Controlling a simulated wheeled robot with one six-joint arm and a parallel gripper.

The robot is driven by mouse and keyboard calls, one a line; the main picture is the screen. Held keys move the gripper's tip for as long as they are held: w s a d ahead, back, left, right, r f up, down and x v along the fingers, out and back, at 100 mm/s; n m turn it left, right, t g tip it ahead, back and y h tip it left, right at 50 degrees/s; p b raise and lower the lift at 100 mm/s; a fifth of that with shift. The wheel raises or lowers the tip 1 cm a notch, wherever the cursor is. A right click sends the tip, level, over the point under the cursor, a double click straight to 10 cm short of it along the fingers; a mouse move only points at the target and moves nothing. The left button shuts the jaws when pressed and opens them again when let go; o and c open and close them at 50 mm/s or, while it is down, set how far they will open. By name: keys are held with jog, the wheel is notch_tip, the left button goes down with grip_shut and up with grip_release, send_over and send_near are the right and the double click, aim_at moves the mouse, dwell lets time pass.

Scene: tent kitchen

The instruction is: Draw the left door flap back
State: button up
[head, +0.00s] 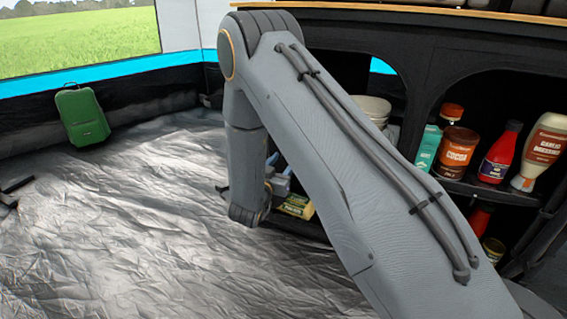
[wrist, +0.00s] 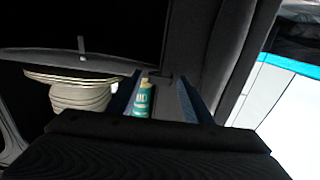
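No left door flap can be clearly made out in either view. The black shelf unit (head: 425,50) has two arched openings on its front, and both show their contents. My arm covers much of the left opening in the head view. My gripper (wrist: 161,78) has its two blue fingers apart, with a gap between them, facing into the dark unit. A dark grey upright band (wrist: 232,55) stands just right of the fingers; I cannot tell whether it is the flap or the unit's edge. A teal container (wrist: 143,99) shows between the fingers, seemingly beyond them.
Pale stacked bowls (wrist: 80,92) are left of my gripper. A cocoa jar (head: 458,148), a red bottle (head: 500,152) and a cream bottle (head: 541,150) stand in the right opening. A yellow box (head: 297,206) is low down. A green suitcase (head: 82,117) stands far left; the silvery floor (head: 120,220) is mostly clear.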

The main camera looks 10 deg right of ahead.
grip_shut()
jog(key=shift+w+a+p, duration=0.45)
jog(key=shift+w+a, duration=0.3)
jog(key=shift+a, duration=0.3)
jog(key=shift+o, duration=0.6)
grip_release()
jog(key=shift+s, duration=0.1)
jog(key=p+v, duration=0.3)
jog(key=v, duration=0.4)
jog(key=shift+s+a, duration=0.25)
